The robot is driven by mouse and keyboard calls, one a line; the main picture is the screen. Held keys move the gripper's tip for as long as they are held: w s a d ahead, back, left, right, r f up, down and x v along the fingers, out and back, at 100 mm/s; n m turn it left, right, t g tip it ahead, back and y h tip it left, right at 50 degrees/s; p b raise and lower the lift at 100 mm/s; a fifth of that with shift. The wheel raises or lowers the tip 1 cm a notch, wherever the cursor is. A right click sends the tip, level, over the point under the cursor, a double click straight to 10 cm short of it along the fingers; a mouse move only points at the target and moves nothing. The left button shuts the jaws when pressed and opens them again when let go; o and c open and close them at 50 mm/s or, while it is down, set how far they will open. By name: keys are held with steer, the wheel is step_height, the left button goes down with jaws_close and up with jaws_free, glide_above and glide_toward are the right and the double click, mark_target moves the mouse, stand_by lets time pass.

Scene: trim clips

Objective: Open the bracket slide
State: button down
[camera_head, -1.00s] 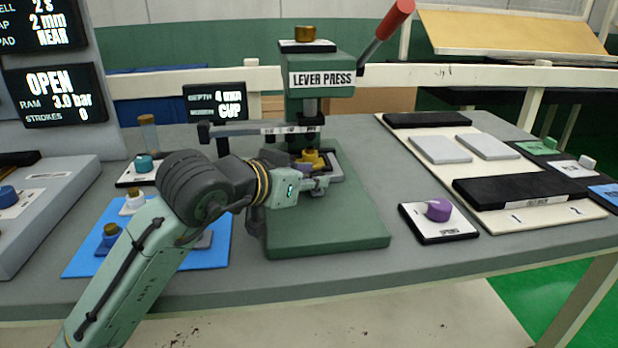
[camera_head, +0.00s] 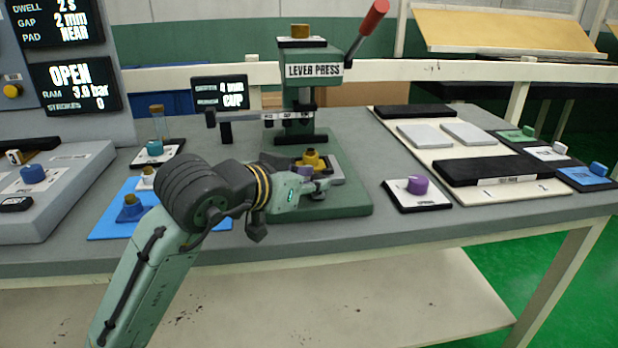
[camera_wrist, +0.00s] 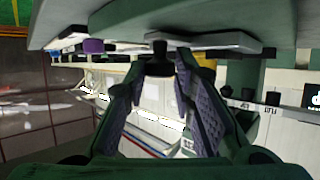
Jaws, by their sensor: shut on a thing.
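The green lever press (camera_head: 313,71) stands on its green base plate (camera_head: 350,202) in the middle of the bench. A light grey slide (camera_head: 337,170) sits on the base plate, out in front of the press column. A yellow part (camera_head: 312,160) and a purple part are on or beside it. My gripper (camera_head: 322,184) is low at the slide's front side. In the wrist view, which looks upside down, its fingers (camera_wrist: 160,68) close around a small black knob (camera_wrist: 160,48) at the pale plate's edge. The arm partly hides the slide's left side.
A blue mat (camera_head: 112,222) with small knobbed parts lies left. A purple-knobbed plate (camera_head: 418,193) and a cream board (camera_head: 524,192) with black bars lie right. A display panel (camera_head: 220,93) and a horizontal bar stand behind the arm. The bench's front edge is close.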

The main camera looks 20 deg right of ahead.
steer(key=shift+s+a, duration=0.1)
steer(key=shift+s, duration=0.9)
steer(key=shift+w, duration=0.1)
steer(key=c, duration=1.3)
jaws_free()
steer(key=shift+c, duration=0.2)
steer(key=v, duration=1.2)
